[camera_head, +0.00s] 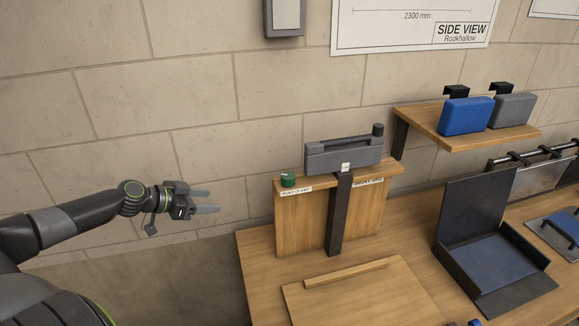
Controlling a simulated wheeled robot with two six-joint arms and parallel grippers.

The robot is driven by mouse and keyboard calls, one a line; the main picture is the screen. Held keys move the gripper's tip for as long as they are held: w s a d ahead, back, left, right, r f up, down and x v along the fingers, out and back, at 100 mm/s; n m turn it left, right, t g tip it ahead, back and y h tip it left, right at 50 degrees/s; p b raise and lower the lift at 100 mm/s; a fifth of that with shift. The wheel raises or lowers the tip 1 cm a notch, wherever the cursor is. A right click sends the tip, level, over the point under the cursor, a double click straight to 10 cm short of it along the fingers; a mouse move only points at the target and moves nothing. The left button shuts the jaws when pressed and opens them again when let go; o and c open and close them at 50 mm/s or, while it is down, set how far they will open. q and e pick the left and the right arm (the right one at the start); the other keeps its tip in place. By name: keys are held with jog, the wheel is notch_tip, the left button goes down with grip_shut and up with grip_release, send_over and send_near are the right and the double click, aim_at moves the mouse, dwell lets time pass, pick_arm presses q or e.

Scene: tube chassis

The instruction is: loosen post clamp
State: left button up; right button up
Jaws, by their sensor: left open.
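A green knob (288,181) sits at the left end of the top of an upright wooden panel (300,222). A small label below it seems to read "POST CLAMP" (296,191). A dark post (339,215) runs up the panel's front to a grey bar-shaped head (325,160), which has a short dark cylinder on its right end. My left gripper (211,201) is open and empty, in front of the wall. It is left of the knob and apart from it, its fingers pointing right. My right gripper is not in view.
The panel stands on a wooden bench (262,270) with a loose-looking board (360,298) in front. A dark angled tray (495,262) stands at right. A wall shelf (425,118) holds a blue case (466,115) and a grey case (513,110). Space between gripper and knob looks clear.

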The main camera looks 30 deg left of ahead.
pick_arm(q)
jog(key=w+d+r+m+h+p, duration=0.1)
jog(key=d+r+h, duration=0.1)
jog(key=d+r, duration=0.3)
jog(key=d+r+m+h+p, duration=0.1)
jog(key=d+r+m, duration=0.15)
jog(key=r, duration=0.55)
jog(key=b, duration=0.9)
send_near(285, 176)
jog(key=shift+n+g+h, duration=0.3)
jog(key=shift+n, duration=0.25)
jog(key=p+x, duration=0.1)
jog(key=x, duration=0.3)
jog(key=p+x, duration=0.1)
jog(key=x, duration=0.4)
jog(key=shift+w+a+r, duration=0.1)
jog(key=shift+w+a, duration=0.05)
jog(key=shift+w, duration=0.2)
jog(key=shift+p+x, duration=0.45)
jog(key=shift+x, duration=0.4)
